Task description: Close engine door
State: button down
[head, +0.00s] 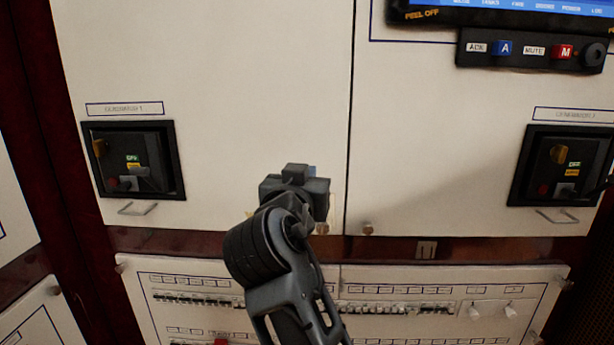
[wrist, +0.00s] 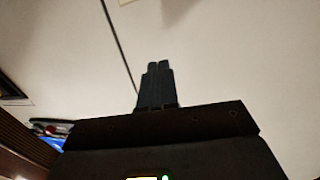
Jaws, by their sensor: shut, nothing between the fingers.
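Two large white panel doors, a left one (head: 230,80) and a right one (head: 430,130), stand side by side with a narrow dark seam between them. Both look flush; no label I can read names the engine door. Small brass knobs sit at their lower inner corners, one on the left door (head: 322,229) and one on the right (head: 367,229). My gripper (wrist: 159,66) is shut and empty, its fingers pointing at a white panel surface beside a dark seam. In the head view my wrist hides the fingertips, in front of the left door's lower right. I cannot tell whether they touch it.
Black recessed control boxes sit at the left (head: 133,160) and right (head: 562,166), with metal handles below. A lower white breaker panel (head: 400,283) lies under a dark red-brown strip. A screen (head: 510,8) and a button box (head: 530,50) are at upper right.

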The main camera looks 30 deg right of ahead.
jog(key=s+d+b+v, duration=0.1)
jog(key=v, duration=0.7)
jog(key=shift+s+a, duration=0.25)
jog(key=shift+a, duration=0.05)
jog(key=s+f+n+t+y, duration=0.1)
jog(key=s+f+n+y, duration=0.25)
jog(key=f, duration=0.35)
jog(key=s+a+f+n+t+y+p, duration=0.1)
jog(key=s+f+n+y, duration=0.25)
jog(key=f, duration=0.35)
jog(key=s+f+n+y, duration=0.3)
jog(key=s+f, duration=0.2)
jog(key=f, duration=0.2)
jog(key=s+a+r+m+y+p, duration=0.1)
jog(key=s+y, duration=0.1)
jog(key=s, duration=2.4)
jog(key=shift+a+r+y, duration=0.2)
jog(key=shift+a+y, duration=0.2)
